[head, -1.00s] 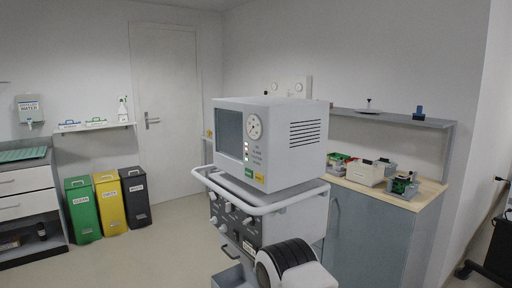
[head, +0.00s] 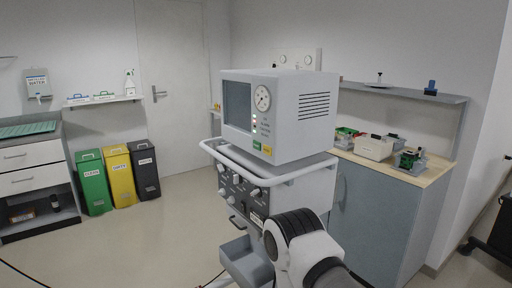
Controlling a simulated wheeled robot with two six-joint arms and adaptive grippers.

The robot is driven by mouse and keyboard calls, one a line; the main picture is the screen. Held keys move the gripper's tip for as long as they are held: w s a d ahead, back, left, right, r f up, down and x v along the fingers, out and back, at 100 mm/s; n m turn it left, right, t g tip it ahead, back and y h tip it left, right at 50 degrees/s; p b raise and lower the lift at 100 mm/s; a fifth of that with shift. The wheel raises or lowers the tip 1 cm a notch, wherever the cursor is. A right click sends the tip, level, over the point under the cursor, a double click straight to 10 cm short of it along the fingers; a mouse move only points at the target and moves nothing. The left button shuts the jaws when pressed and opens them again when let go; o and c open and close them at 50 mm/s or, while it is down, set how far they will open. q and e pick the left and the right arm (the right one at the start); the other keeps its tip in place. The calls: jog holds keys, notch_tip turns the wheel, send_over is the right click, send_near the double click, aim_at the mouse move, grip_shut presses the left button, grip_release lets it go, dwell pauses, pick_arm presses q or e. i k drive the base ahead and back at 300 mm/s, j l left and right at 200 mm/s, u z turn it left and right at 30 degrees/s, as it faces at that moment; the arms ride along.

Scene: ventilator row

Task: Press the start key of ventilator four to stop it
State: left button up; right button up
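A ventilator (head: 305,124) stands in the middle of the head view, a light grey box on a trolley. Its front has a dark screen (head: 237,105), a round gauge (head: 263,98), a column of small keys (head: 254,127) and green and yellow labels. The print beside the keys and on the labels is too small to read, so I cannot tell its number. One of my arms, with a black ribbed joint, comes up from the bottom edge in front of the trolley. Neither gripper's fingers show.
A push rail (head: 262,179) runs round the trolley, with a grey open tray (head: 246,262) low on its front. A wooden-topped counter (head: 437,172) with boxes is behind right. Green, yellow and black bins (head: 120,176) stand left. Open floor lies between bins and trolley.

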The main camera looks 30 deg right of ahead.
aim_at(256, 145)
jog(key=i+j+z, duration=0.4)
jog(key=i+j, duration=0.75)
jog(key=i, duration=0.05)
